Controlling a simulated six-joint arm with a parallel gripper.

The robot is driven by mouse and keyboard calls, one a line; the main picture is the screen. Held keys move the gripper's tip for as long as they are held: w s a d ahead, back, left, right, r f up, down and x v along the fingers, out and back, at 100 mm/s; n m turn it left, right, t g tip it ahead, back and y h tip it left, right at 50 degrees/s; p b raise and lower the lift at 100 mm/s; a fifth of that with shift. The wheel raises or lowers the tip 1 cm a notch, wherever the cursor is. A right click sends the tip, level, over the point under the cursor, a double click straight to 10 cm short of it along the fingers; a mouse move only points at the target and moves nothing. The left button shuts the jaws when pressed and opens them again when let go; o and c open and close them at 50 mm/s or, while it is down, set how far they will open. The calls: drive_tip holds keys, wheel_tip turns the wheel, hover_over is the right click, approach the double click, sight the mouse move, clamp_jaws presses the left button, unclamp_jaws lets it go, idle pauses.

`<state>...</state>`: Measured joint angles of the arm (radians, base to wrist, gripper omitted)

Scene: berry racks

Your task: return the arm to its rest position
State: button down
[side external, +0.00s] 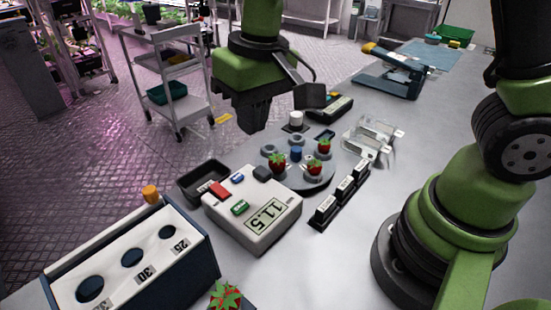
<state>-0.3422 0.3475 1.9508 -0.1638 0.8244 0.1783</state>
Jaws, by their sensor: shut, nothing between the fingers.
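My gripper (254,114) hangs at the upper middle of the side external view, above and behind the round grey plate. Its dark fingers point down, shut and empty, clear of the strawberries. My arm's green and black base stands on the table at the right. The round grey plate (318,181) holds several cups and strawberries. One strawberry (277,162) is at its left, another (314,167) at its front, and a third (324,146) at its right.
A white device reading 11.5 (275,232) stands before the plate, beside a black tray (190,184). A blue-sided box with sizing holes (205,262) is front left. Black labelled blocks (344,190) and clear boxes (372,135) lie right of the plate.

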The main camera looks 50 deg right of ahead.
drive_tip(key=s+d+r+m+t, duration=0.1)
drive_tip(key=s+d+r+t, duration=0.2)
drive_tip(key=s, duration=0.4)
drive_tip(key=s+d+r+m+t+y, duration=0.1)
drive_tip(key=s+d+r+m+t, duration=0.1)
drive_tip(key=s+d+r, duration=0.3)
wheel_tip(320, 180, up, 3)
drive_tip(key=shift+s+f+t, duration=0.1)
drive_tip(key=shift+s+t, duration=0.3)
drive_tip(key=shift+s, duration=0.5)
